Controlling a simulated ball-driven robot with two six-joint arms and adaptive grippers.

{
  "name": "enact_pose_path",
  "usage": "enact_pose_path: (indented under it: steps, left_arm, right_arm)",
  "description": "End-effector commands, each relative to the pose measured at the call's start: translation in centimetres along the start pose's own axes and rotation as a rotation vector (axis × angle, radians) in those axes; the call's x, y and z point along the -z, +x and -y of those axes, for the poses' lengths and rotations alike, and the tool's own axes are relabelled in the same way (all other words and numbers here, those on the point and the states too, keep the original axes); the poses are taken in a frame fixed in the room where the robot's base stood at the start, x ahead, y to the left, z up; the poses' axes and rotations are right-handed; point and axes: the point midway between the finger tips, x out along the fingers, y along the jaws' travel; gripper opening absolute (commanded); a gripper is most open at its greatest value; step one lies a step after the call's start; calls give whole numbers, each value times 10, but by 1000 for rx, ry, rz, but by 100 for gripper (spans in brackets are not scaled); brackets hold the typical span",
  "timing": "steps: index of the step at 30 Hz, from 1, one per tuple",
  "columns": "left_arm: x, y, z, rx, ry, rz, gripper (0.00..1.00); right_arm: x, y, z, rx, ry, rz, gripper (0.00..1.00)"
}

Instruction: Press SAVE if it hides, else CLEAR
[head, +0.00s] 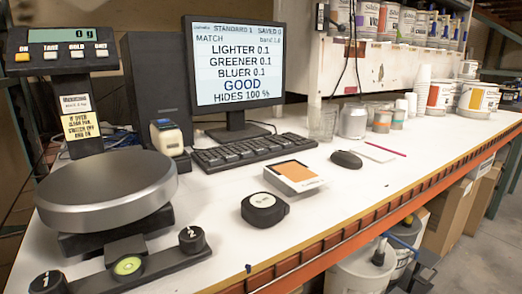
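The monitor (236,70) shows MATCH, LIGHTER 0.1, GREENER 0.1, BLUER 0.1, GOOD and HIDES 100 %. Its top line reads STANDARD 1 and SAVED 0. A black keyboard (240,151) lies in front of the monitor. A small white and dark handheld-style device (168,138) with a little screen stands left of the keyboard. A white card with an orange patch (295,176) lies on the bench. I cannot make out any key or button marked SAVE or CLEAR. Neither of my grippers is in view.
A black puck-shaped tape-like object (264,209) and a mouse (346,159) lie on the white bench (370,205).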

Motion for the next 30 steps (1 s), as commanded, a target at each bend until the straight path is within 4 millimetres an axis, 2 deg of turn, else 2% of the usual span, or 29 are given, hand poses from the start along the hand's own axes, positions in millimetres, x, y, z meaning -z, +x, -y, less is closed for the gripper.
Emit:
enact_pose_path:
  steps: [3, 23, 30]
  left_arm:
    - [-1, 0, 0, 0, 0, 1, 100]
    - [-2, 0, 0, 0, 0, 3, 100]
    - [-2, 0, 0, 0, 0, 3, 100]
  right_arm:
    - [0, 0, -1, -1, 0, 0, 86]
    - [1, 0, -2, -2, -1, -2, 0]
    - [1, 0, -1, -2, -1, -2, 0]
